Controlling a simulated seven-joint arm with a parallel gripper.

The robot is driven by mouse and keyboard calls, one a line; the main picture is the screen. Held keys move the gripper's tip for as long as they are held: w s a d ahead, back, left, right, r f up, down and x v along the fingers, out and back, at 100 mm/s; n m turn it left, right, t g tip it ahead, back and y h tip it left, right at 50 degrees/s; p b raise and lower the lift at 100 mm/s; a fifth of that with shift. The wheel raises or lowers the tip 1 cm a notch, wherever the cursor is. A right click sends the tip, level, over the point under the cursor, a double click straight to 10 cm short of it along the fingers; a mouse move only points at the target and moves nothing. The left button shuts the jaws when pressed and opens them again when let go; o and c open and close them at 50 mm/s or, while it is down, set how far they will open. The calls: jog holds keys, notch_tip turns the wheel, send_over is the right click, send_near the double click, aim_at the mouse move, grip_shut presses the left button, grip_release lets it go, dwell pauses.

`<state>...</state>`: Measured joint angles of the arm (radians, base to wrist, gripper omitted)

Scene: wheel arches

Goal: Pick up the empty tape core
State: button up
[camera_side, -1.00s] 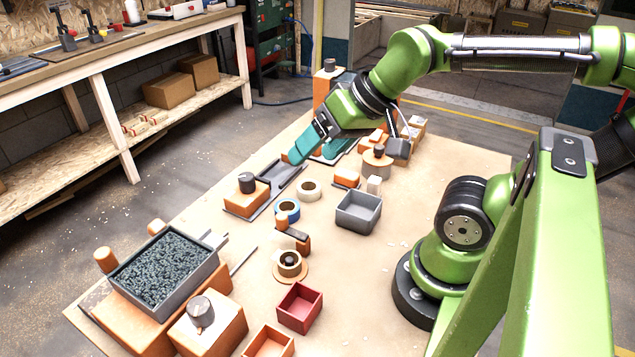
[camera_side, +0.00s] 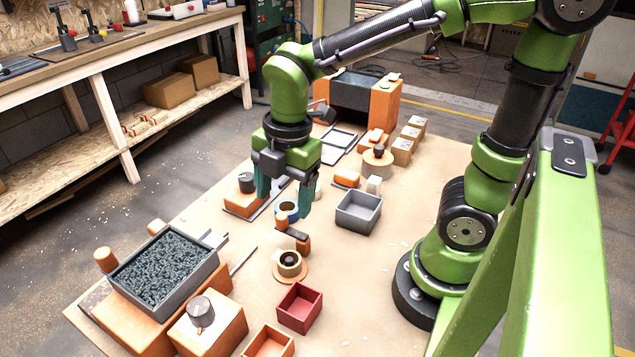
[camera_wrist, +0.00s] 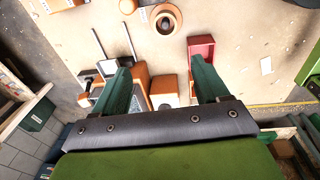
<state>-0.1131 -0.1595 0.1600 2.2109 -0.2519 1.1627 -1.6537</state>
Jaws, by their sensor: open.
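A tan ring with a dark centre (camera_side: 290,261) stands on a flat orange disc. It also shows near the top of the wrist view (camera_wrist: 165,19). A blue-edged ring (camera_side: 286,207) lies farther back in the side view, partly covered by my gripper. I cannot tell for certain which ring is the empty tape core. My gripper (camera_side: 284,206) points down above the table around the blue-edged ring's place in the side picture, its two teal fingers apart. In the wrist view the fingers (camera_wrist: 161,58) are spread with nothing held between them. The pale ring seen earlier is hidden behind my gripper.
A grey open box (camera_side: 358,213) and a red box (camera_side: 299,308) stand on the table (camera_side: 400,290). An orange-handled tool (camera_side: 294,236) lies near the tan ring. A grey bin of dark granules (camera_side: 166,268) is at front left.

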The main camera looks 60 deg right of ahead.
jog(key=n, duration=0.6)
jog(key=n+g, duration=0.1)
jog(key=n, duration=0.5)
send_over(291, 263)
jog(key=shift+h, duration=0.3)
jog(key=f, duration=1.1)
jog(key=shift+w+a+f, duration=0.1)
jog(key=shift+w+f, duration=0.15)
jog(key=shift+f, duration=0.1)
jog(key=f, duration=0.5)
jog(key=shift+s+f, duration=0.1)
jog(key=shift+s, duration=0.2)
jog(key=c, duration=1.1)
